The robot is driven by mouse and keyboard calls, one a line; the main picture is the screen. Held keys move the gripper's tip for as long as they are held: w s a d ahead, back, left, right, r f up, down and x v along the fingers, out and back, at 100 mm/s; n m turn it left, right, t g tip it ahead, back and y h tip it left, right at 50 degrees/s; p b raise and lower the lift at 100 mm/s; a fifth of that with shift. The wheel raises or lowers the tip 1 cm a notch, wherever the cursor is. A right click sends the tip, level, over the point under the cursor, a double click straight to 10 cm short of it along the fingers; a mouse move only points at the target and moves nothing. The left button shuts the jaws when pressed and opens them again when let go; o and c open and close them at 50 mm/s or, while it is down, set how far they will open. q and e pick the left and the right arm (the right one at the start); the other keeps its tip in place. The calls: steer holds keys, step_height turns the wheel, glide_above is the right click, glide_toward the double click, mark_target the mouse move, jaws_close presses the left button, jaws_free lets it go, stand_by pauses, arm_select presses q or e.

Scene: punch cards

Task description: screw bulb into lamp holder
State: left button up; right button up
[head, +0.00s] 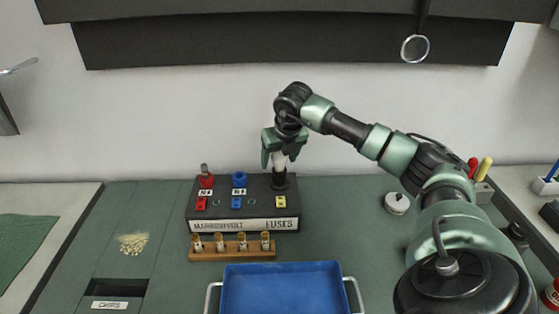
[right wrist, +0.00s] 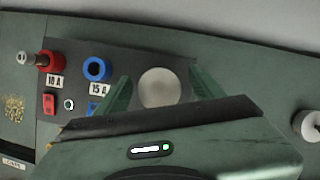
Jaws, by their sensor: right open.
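A white bulb (head: 280,161) stands upright at the black lamp holder (head: 280,181), at the right end of the dark fuse panel (head: 243,226). My right gripper (head: 279,157) points down over it with one finger on each side. In the right wrist view the bulb's round white top (right wrist: 160,88) sits between the two green fingers (right wrist: 163,92), with a gap on each side, so the gripper is open. I cannot tell how deep the bulb sits in the holder. My left gripper is not in view.
The panel carries a red socket (head: 206,182) with a fuse and a blue socket (head: 239,179). A wooden rack (head: 232,254) with several fuses and a blue tray (head: 283,290) lie in front. A white round object (head: 397,204) is to the right.

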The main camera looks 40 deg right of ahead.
steer(key=shift+n+y, duration=0.4)
steer(key=shift+n, duration=0.6)
steer(key=n+y, duration=0.1)
steer(key=n, duration=0.1)
steer(key=shift+n, duration=0.4)
steer(key=n+y, duration=0.1)
steer(key=n, duration=0.3)
steer(key=shift+a+r+n+y, duration=0.15)
steer(key=shift+n+y, duration=0.25)
steer(key=shift+n+g+y+p, duration=0.3)
steer(key=shift+n+y+p, duration=0.1)
steer(key=shift+n, duration=0.6)
